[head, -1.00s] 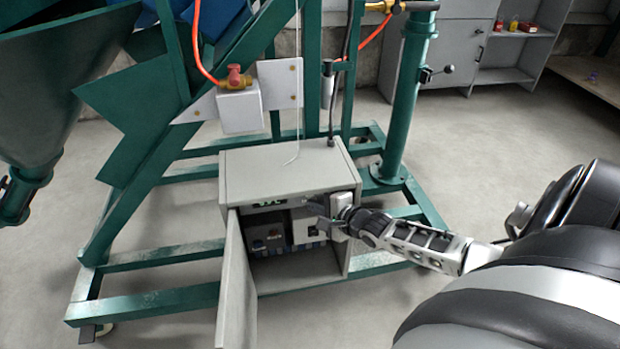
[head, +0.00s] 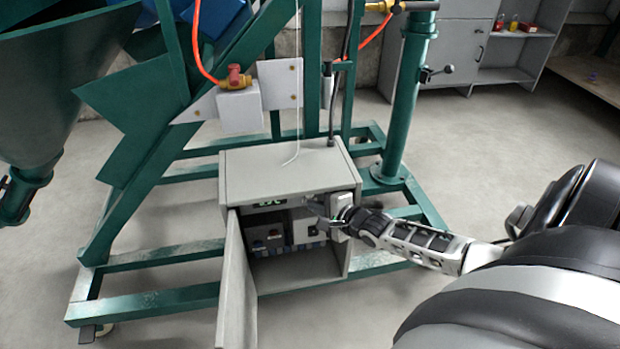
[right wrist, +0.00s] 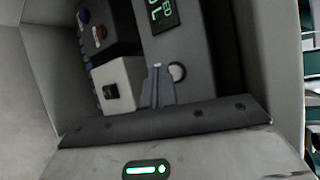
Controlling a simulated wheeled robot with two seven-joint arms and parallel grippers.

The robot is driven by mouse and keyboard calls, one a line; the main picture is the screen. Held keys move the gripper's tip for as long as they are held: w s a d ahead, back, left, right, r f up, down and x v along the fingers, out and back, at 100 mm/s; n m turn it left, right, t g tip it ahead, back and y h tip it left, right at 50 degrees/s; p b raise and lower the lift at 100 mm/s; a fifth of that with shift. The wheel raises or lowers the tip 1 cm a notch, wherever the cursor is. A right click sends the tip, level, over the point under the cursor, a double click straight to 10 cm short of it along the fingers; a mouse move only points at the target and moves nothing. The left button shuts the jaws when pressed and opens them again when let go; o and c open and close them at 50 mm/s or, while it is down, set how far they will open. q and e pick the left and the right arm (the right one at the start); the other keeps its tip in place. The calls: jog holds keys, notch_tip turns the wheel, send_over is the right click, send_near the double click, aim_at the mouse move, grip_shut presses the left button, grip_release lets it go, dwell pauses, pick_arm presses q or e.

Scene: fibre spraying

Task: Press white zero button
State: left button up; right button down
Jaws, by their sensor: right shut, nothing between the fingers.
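The white round button (right wrist: 177,72) sits on a grey panel inside the cabinet, just right of my fingertips in the right wrist view. A small display with green characters (right wrist: 164,14) is above it and also shows in the head view (head: 270,203). My right gripper (right wrist: 158,76) is shut and empty. Its fingertips are close beside the button; whether they touch the panel cannot be told. In the head view the right gripper (head: 314,205) reaches into the front of the cabinet from the right. The button cannot be made out there. My left gripper is not in view.
The grey cabinet (head: 285,172) has its door (head: 237,285) swung open at the left. Inside are a dark box with a red button (right wrist: 100,32) and a light box (right wrist: 121,84). Green frame beams (head: 150,300) surround the cabinet; open floor lies to the right.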

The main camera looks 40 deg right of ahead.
jog(key=shift+w+d, duration=0.2)
jog(key=shift+w, duration=0.2)
